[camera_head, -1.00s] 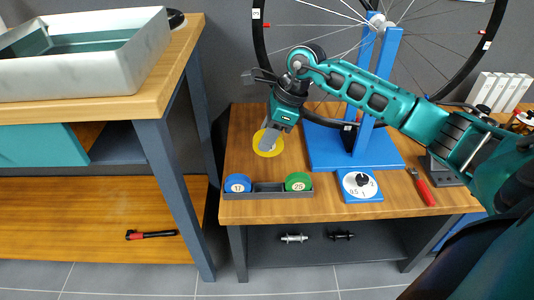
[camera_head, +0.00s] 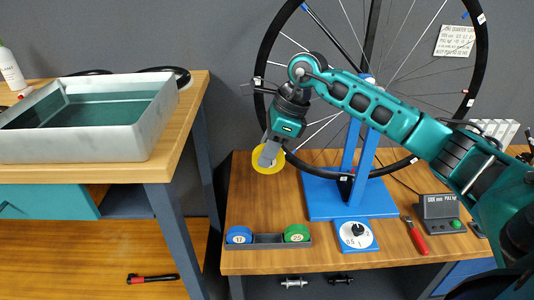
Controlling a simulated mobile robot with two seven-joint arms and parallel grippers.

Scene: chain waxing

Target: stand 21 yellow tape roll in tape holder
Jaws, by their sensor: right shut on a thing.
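My right gripper (camera_head: 270,152), on the teal arm coming in from the right, is shut on the yellow tape roll (camera_head: 266,167). The roll is held near the back left of the workbench, behind the holder; its number is hidden and I cannot tell its height above the wood. The dark grey tape holder (camera_head: 268,240) lies at the front left of the bench. A blue roll (camera_head: 239,235) marked 17 sits in its left place and a green roll (camera_head: 297,233) marked 25 in its right place. The middle place is empty. My left gripper is not in view.
A blue truing stand (camera_head: 335,200) with a spoked wheel (camera_head: 480,60) stands right of the roll. A dial on a blue base (camera_head: 357,249), a red-handled tool (camera_head: 416,238) and a grey box (camera_head: 440,213) lie farther right. A white-grey basin (camera_head: 125,146) stands on the left bench.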

